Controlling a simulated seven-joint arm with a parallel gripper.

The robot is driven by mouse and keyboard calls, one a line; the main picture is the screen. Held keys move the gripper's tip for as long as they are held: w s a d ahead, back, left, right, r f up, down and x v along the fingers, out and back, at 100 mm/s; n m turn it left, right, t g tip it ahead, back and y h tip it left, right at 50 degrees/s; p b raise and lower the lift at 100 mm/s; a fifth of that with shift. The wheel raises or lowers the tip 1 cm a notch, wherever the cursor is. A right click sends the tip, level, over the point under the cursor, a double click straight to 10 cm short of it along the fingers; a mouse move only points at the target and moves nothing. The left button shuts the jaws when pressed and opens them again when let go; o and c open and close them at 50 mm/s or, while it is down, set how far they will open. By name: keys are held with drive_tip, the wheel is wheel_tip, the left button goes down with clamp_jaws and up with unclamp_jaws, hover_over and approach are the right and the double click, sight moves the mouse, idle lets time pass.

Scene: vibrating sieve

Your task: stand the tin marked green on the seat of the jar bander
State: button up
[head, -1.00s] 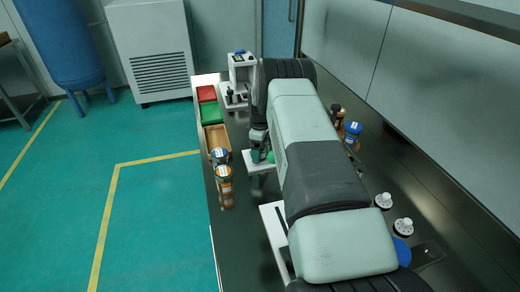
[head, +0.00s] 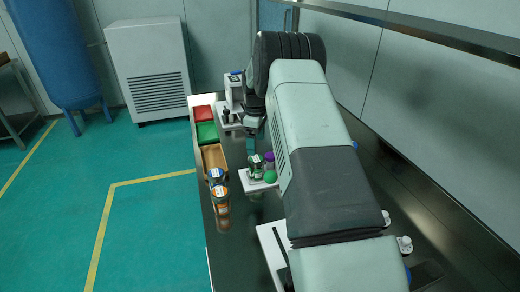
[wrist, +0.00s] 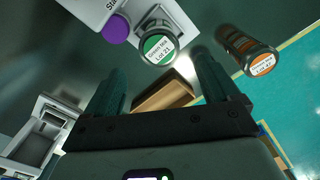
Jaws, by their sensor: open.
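A white machine (head: 234,91) with a small base stands farther back. No readable marking tells me which unit is the jar bander.
Red (head: 202,113), green (head: 207,132) and tan (head: 214,156) trays line that edge farther back. My arm hides much of the bench's right side.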

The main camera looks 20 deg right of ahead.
drive_tip(key=s+a+r+m+t, duration=0.1)
drive_tip(key=s+a+r+m, duration=0.1)
drive_tip(key=s+r, duration=0.5)
drive_tip(key=s+a+r+m+t, duration=0.1)
drive_tip(key=s+a+r, duration=0.15)
drive_tip(key=r, duration=0.85)
drive_tip(key=s+a+r+m+t, duration=0.1)
drive_tip(key=s+a+r+m, duration=0.1)
drive_tip(key=s+r, duration=0.55)
drive_tip(key=s+a+r+m+t, duration=0.1)
drive_tip(key=s+r+m, duration=0.15)
drive_tip(key=s, duration=0.45)
drive_tip(key=s+a+r+m, duration=0.1)
drive_tip(key=s+r, duration=0.3)
drive_tip(key=s, duration=0.3)
drive_tip(key=s+f+m+t, duration=0.1)
drive_tip(key=s+f+m, duration=0.1)
drive_tip(key=s, duration=0.9)
drive_tip(key=shift+s+a+f+t, duration=0.3)
drive_tip(key=shift+s+a+f, duration=0.1)
drive_tip(key=shift+f, duration=0.15)
drive_tip(key=shift+c, duration=0.3)
